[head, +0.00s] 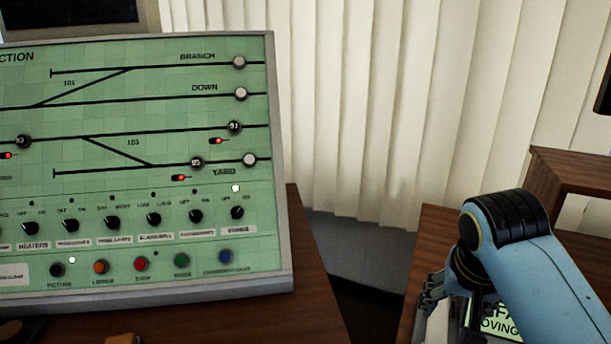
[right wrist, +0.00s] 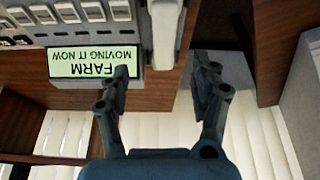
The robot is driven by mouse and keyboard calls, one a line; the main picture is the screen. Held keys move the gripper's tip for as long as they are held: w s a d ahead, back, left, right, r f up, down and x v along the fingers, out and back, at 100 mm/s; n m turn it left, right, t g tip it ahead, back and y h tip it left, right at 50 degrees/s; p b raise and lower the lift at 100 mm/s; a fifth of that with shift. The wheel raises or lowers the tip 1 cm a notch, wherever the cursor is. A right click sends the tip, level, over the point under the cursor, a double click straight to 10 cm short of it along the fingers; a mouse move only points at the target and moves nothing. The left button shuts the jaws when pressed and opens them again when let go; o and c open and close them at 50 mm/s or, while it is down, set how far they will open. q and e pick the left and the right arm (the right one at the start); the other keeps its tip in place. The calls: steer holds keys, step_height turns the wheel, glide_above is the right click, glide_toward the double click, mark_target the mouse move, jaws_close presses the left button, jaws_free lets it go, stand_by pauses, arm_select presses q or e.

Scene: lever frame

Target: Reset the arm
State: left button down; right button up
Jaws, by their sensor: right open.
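My right gripper (head: 432,296) is low at the right in the head view, below my blue arm, which hides part of it. In the right wrist view the right gripper (right wrist: 163,72) is open, its two dark fingers spread with nothing held between the tips. A pale grey upright block (right wrist: 165,28) shows beyond the gap between the fingertips; whether it is a lever, I cannot tell. A green sign (right wrist: 95,62) reading "FARM" and "MOVING IT NOW" appears upside down, partly behind the left-hand finger. The sign also shows in the head view (head: 497,325), partly hidden. My left gripper is out of view.
A green track-diagram panel (head: 130,120) with knobs, coloured buttons and lamps stands on a wooden desk (head: 312,290) at the left. White switch-like pieces (right wrist: 75,12) sit beside the sign. A wooden shelf (head: 575,165) is at the right, with pale blinds (head: 400,110) behind.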

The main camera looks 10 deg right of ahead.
steer(key=s+n+y, duration=0.1)
steer(key=s+n, duration=0.6)
steer(key=s, duration=1.4)
step_height(320, 180, down, 26)
steer(key=s+d+g+b, duration=0.1)
steer(key=g+b, duration=0.1)
steer(key=b, duration=0.1)
steer(key=s+d+f+b, duration=0.1)
steer(key=s+f+b, duration=0.2)
steer(key=s+f, duration=1.6)
step_height(320, 180, down, 2)
steer(key=shift+s+d+f+m+g, duration=0.1)
steer(key=shift+s+d+m+g, duration=0.2)
steer(key=shift+m+g, duration=0.1)
